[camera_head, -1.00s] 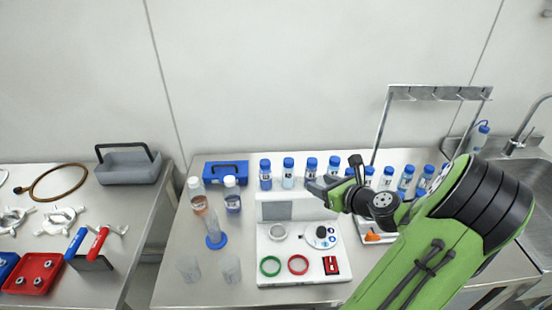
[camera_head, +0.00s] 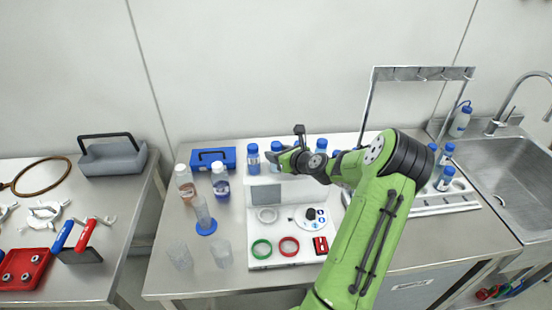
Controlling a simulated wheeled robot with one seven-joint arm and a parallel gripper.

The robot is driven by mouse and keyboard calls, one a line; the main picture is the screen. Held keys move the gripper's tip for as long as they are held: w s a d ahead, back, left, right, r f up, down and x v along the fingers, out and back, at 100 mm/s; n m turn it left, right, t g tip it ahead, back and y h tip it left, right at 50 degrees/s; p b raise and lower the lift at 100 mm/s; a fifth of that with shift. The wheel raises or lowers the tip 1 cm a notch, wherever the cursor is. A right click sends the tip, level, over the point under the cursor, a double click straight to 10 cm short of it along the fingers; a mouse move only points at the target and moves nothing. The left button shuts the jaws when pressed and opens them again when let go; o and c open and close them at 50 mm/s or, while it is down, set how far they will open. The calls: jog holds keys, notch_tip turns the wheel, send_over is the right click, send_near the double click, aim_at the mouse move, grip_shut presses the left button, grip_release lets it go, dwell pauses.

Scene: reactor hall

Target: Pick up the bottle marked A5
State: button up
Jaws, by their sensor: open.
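Several blue-capped bottles stand in a row along the back of the steel bench. One at the left end of the row (camera_head: 253,158) is in clear view. Others are partly hidden behind my gripper and arm, and a few (camera_head: 445,177) show to the right of my arm. The label marks are too small to read, so I cannot tell which bottle is A5. My gripper (camera_head: 279,157) is open and points left, at the row near its left end. I see nothing held in it.
A white panel station (camera_head: 262,225) with rings stands in front of the row. A metal rack frame (camera_head: 422,73) and a sink (camera_head: 500,170) are at the right.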

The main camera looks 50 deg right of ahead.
jog(key=shift+s+a+r, duration=0.1)
jog(key=shift+s, duration=0.05)
jog(key=shift+c, duration=0.4)
jog(key=c, duration=0.7)
